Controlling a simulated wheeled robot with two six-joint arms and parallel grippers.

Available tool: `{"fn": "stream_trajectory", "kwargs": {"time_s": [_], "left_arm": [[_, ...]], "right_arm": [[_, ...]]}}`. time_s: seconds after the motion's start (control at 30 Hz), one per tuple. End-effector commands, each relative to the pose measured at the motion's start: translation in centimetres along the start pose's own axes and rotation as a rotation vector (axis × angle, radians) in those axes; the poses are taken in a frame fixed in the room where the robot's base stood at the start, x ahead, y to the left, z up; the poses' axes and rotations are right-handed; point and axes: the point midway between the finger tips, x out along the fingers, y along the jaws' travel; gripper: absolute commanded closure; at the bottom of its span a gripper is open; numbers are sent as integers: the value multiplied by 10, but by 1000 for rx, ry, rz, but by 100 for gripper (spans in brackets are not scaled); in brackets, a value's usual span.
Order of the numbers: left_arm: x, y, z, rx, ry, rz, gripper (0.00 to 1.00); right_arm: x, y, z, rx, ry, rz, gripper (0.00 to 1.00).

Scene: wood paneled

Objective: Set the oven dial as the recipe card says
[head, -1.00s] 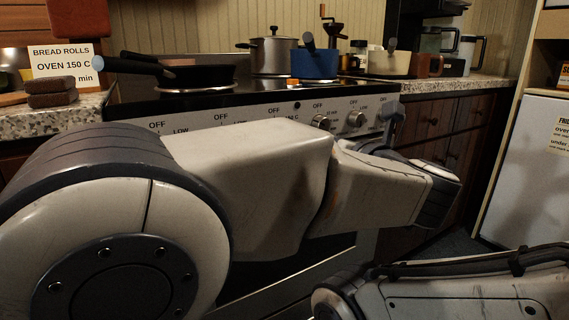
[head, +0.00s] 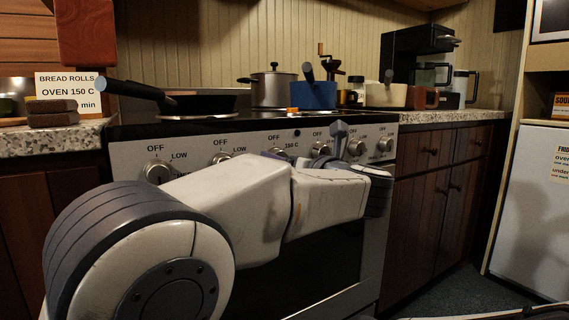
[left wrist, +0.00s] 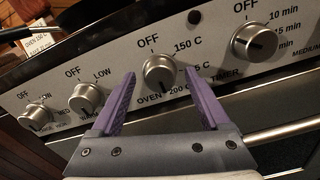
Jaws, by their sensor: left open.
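The recipe card (head: 67,93) stands on the counter at the left and reads BREAD ROLLS, OVEN 150 C; the start of its last line is covered. It also shows in the left wrist view (left wrist: 40,44). The oven dial (left wrist: 159,72) is a round silver knob marked OFF, 150 C and 200 C; its pointer is too small to read surely. My left gripper (left wrist: 160,75) is open, its purple fingers on either side of the oven dial; I cannot tell whether they touch it. In the head view my left arm hides most of this dial.
The timer dial (left wrist: 254,42) sits right of the oven dial, and burner dials (left wrist: 85,97) sit to its left. A frying pan (head: 198,103), a blue pan (head: 312,95) and a steel pot (head: 273,88) stand on the stove. The oven handle bar runs below the dials.

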Motion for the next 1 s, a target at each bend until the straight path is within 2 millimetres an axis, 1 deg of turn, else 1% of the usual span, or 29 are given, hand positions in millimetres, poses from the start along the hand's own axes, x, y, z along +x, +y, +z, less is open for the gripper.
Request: {"fn": "stream_trajectory", "kwargs": {"time_s": [0.2, 0.27, 0.3, 0.37, 0.4, 0.43, 0.77, 1.0], "left_arm": [[0, 0, 0, 0, 0, 0, 20], [0, 0, 0, 0, 0, 0, 43], [0, 0, 0, 0, 0, 0, 59], [0, 0, 0, 0, 0, 0, 82], [0, 0, 0, 0, 0, 0, 97], [0, 0, 0, 0, 0, 0, 100], [0, 0, 2, 46, 0, 0, 100], [0, 0, 3, 194, 1, -1, 100]], "right_arm": [[0, 0, 0, 0, 0, 0, 20], [0, 0, 0, 0, 0, 0, 20], [0, 0, 0, 0, 0, 0, 20], [0, 0, 0, 0, 0, 0, 20], [0, 0, 0, 0, 0, 0, 20], [0, 0, 0, 0, 0, 0, 20], [-5, 0, 0, 0, 0, 0, 20], [-18, -1, -1, 0, 0, 0, 20]]}}
